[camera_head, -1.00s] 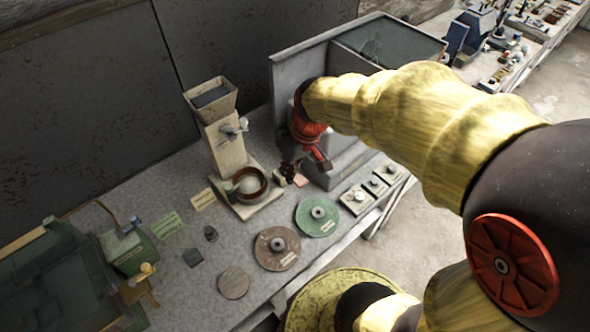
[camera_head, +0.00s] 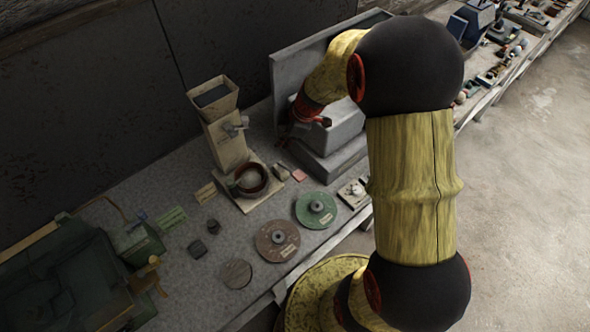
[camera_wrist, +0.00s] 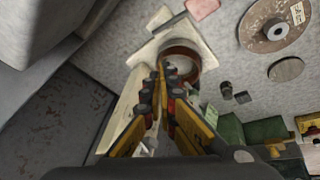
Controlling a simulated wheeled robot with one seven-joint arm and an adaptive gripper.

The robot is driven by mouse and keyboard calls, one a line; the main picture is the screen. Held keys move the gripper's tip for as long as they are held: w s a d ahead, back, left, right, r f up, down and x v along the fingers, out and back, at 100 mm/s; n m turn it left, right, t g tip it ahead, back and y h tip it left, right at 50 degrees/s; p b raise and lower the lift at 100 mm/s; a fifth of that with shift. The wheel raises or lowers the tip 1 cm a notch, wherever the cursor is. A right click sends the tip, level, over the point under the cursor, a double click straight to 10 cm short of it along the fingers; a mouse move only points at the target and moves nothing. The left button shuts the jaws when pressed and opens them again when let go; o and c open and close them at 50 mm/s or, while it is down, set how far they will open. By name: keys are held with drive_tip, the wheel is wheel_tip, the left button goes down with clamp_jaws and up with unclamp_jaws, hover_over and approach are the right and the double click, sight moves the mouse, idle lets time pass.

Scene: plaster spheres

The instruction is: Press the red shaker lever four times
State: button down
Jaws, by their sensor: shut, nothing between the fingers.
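I cannot make out a red lever for certain in either view. A pale upright machine with a hopper (camera_head: 222,140) stands on the bench, with a small grey crank on its side. A dark red-brown ring (camera_head: 248,181) sits on its base plate; the ring (camera_wrist: 183,60) also shows in the wrist view, behind my fingers. My gripper (camera_head: 284,141) is right of this machine, by the grey block, and looks apart from the ring. In the wrist view my gripper (camera_wrist: 161,64) has its fingertips together with nothing held. My fingers hide part of the machine there.
A grey stepped block with a back panel (camera_head: 340,130) stands close to my gripper. A green disc (camera_head: 315,210) and a brown disc (camera_head: 277,241) lie near the bench front. A dark green machine (camera_head: 60,275) is at the left.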

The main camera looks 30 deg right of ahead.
drive_tip(key=shift+w+d+n, duration=0.1)
drive_tip(key=shift+w+n, duration=0.15)
drive_tip(key=shift+n, duration=0.15)
drive_tip(key=shift+s, duration=0.1)
drive_tip(key=b, duration=0.4)
hover_over(289, 170)
wheel_tip(289, 170, down, 6)
drive_tip(key=shift+s+f+b, duration=0.75)
drive_tip(key=shift+f+b, duration=0.25)
drive_tip(key=shift+b, duration=0.1)
